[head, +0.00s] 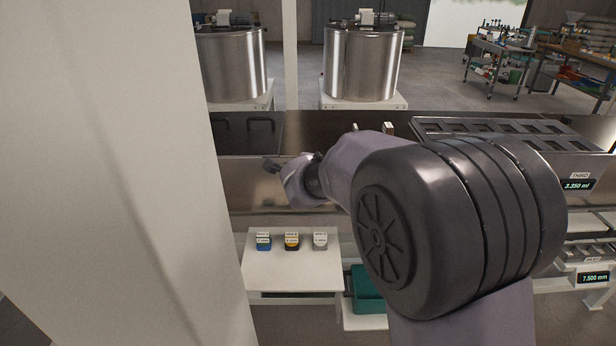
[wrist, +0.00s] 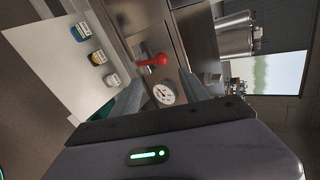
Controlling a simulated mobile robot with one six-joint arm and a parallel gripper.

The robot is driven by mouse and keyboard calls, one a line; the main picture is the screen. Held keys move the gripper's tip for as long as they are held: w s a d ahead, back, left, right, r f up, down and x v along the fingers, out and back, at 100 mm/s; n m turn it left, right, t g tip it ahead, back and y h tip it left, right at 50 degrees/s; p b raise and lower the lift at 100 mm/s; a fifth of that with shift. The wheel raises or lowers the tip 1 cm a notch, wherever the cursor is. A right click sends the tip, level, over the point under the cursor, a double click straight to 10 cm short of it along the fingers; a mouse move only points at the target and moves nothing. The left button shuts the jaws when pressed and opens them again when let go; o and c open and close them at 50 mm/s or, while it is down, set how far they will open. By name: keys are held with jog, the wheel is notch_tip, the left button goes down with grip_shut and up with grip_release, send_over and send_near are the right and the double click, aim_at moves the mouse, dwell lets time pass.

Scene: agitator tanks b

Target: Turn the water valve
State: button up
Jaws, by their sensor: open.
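The water valve, a red handle (wrist: 155,61) on a metal panel, shows in the wrist view just beyond my gripper (wrist: 162,80). Its two fingers are open and spread, with the red handle ahead of the gap and apart from them as far as I can see. A round white gauge (wrist: 162,94) with a dark needle shows between the fingers, near the handle. In the head view my gripper (head: 272,165) points left in front of the metal counter, and I cannot make out the red handle there.
A white shelf (head: 290,278) holds blue, yellow and grey labelled items (head: 292,242) below the counter (head: 250,180). A green bin (head: 368,290) stands beside it. Two steel tanks (head: 362,65) stand behind. A white column (head: 100,180) fills the left of the head view.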

jog(key=v, duration=0.4)
jog(key=shift+s+r+p, duration=0.1)
jog(key=shift+s+p, duration=0.1)
jog(key=shift+p, duration=0.1)
jog(key=s+d+r+n+y, duration=0.1)
jog(key=s+r+n+y, duration=0.1)
jog(key=s+r+n, duration=0.35)
jog(key=s+r+n+y, duration=0.2)
jog(key=s+n, duration=0.1)
jog(key=s, duration=0.5)
jog(key=s+d+f+n+g+h, duration=0.1)
jog(key=s+d+f+n+g, duration=0.1)
jog(key=s, duration=0.9)
jog(key=s+d+f+n+g+h+b, duration=0.1)
jog(key=s+d+f+n+g, duration=0.2)
jog(key=s, duration=0.9)
jog(key=d+f+n, duration=0.2)
jog(key=d, duration=0.1)
jog(key=shift+d+f, duration=0.2)
